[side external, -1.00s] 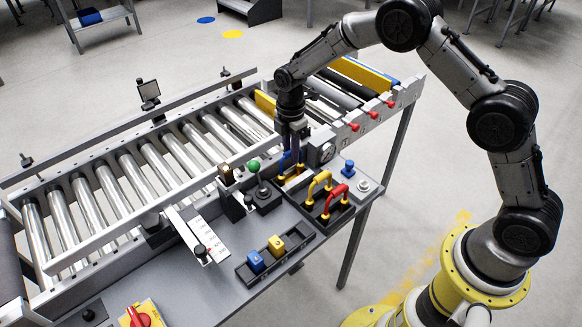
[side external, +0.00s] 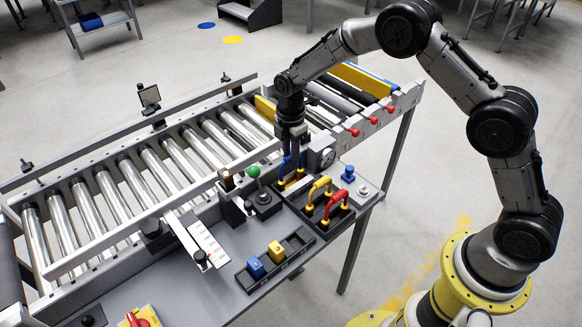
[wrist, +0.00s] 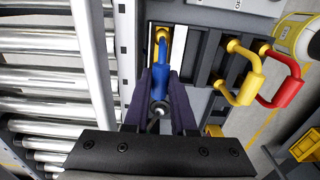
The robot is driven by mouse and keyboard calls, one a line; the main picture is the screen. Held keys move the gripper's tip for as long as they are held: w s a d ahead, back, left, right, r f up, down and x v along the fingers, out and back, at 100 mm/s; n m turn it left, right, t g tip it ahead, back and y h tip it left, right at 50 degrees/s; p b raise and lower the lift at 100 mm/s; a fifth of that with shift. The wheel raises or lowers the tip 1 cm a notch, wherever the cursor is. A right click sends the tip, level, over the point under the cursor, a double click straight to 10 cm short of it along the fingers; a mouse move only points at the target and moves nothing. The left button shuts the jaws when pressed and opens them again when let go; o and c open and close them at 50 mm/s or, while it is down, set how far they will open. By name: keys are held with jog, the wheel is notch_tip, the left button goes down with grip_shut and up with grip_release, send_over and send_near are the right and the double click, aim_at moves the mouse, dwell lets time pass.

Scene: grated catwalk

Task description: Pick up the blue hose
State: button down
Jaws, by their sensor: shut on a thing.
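The blue hose (wrist: 162,68) is a short bent loop with a yellow end fitting (wrist: 162,34). In the wrist view it lies between the two dark fingers of my gripper (wrist: 164,86), which are shut on it. In the side view the hose (side external: 286,164) is partly hidden by my gripper (side external: 293,154), which points down over the rack. The hose is still at its slot at the left of the rack, next to the yellow hose (side external: 318,190). Its lower end is hidden by my fingers.
A red hose (side external: 336,202) stands beyond the yellow one. A green-knobbed lever (side external: 253,172) is just left of my gripper. A gauge (side external: 327,158) and blue knob (side external: 348,173) are to the right. Metal rollers (side external: 150,165) run behind.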

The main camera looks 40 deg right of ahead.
notch_tip(320, 180, up, 10)
jog(key=shift+r, duration=0.1)
dwell(0.4)
dwell(0.6)
jog(key=s+f, duration=0.5)
jog(key=shift+s+f, duration=0.3)
jog(key=shift+s, duration=0.05)
dwell(0.5)
dwell(1.3)
jog(key=shift+f, duration=2.2)
